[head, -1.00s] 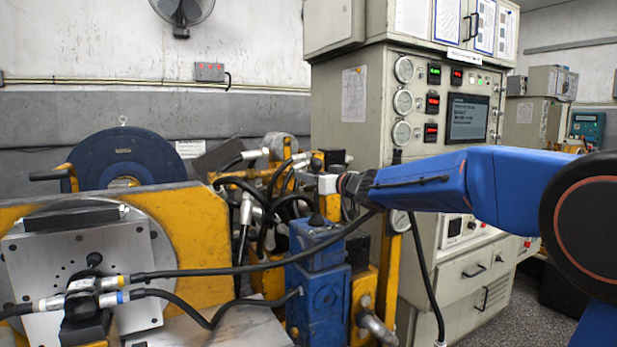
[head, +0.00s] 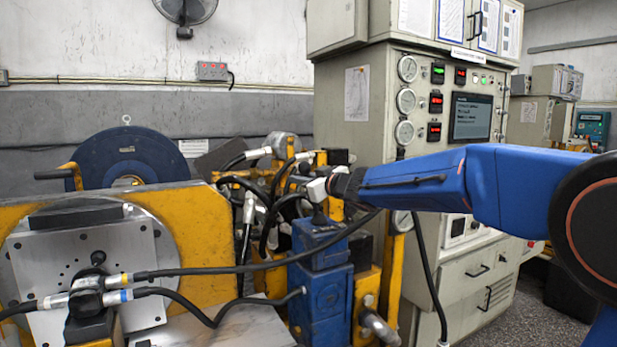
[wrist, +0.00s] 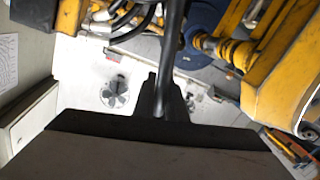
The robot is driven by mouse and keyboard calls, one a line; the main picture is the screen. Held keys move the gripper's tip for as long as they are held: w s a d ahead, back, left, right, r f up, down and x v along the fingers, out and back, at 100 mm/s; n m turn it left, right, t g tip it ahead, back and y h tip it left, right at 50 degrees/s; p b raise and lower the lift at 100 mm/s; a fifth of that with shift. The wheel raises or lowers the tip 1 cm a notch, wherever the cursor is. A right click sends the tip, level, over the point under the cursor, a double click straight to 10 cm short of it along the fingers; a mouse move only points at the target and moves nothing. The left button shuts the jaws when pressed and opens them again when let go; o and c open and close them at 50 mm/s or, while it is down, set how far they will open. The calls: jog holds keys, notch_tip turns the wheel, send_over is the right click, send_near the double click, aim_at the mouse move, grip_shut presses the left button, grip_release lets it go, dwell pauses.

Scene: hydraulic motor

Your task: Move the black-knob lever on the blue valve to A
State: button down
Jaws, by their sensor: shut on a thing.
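The blue valve (head: 322,300) stands upright at the middle of the head view, with a black boot (head: 319,216) on its top. My gripper (head: 322,187) is just above that boot, reaching in from the right. It is shut on the black-knob lever. The lever shows in the wrist view as a dark rod (wrist: 172,45) running up from between my fingers (wrist: 163,103). The knob is hidden in the grip, and I see no A mark.
Black hoses (head: 240,268) cross in front of the valve. Yellow frame parts (head: 393,260) stand close on its right. A grey control cabinet (head: 350,125) with gauges is behind. Open floor (head: 530,318) shows at the lower right.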

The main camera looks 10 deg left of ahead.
jog(key=shift+s+a+f+n+h, duration=0.15)
jog(key=shift+s+a+f+n, duration=0.15)
jog(key=shift+a+n, duration=0.1)
jog(key=shift+s+a+f+n+h, duration=0.15)
jog(key=shift+s+a+n, duration=0.1)
jog(key=shift+a+n, duration=0.15)
jog(key=c, duration=1.8)
grip_release()
jog(key=v, duration=1.7)
jog(key=shift+d, duration=0.2)
